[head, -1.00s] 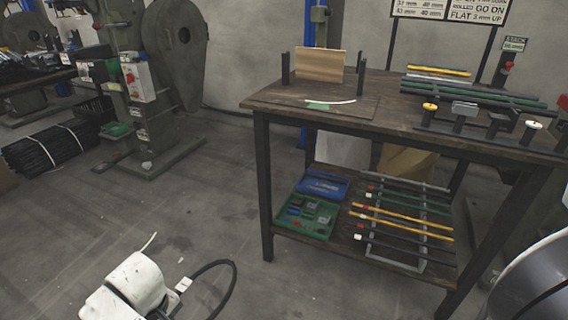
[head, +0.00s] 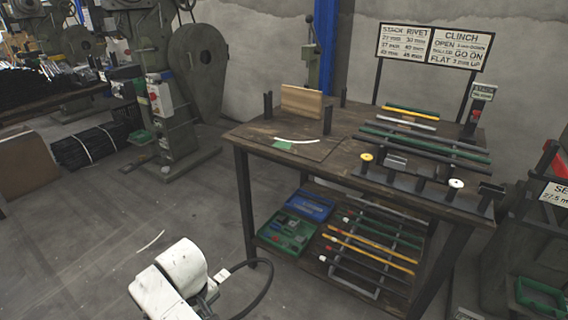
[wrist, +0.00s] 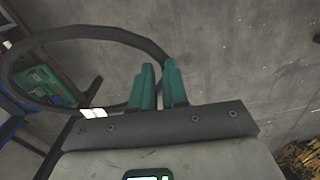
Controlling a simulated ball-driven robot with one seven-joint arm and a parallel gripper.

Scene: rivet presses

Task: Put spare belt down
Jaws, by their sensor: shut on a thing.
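The spare belt is a thin black loop (head: 268,276) with a small white tag, held out to the right of my white arm in the head view. In the wrist view the belt (wrist: 62,36) forms a wide oval to the left of the fingers. My gripper (wrist: 158,88) has green fingers shut on the belt, which hangs clear of the floor. In the head view the fingers cannot be made out. The loop appears just in front of the workbench's left front leg.
A wooden workbench (head: 300,152) carries a small board, rods and posts. Its lower shelf holds a green tray (head: 286,236), a blue tray (head: 308,205) and a rack of coloured rods (head: 365,250). A green press (head: 170,105) stands back left. The floor at left is open.

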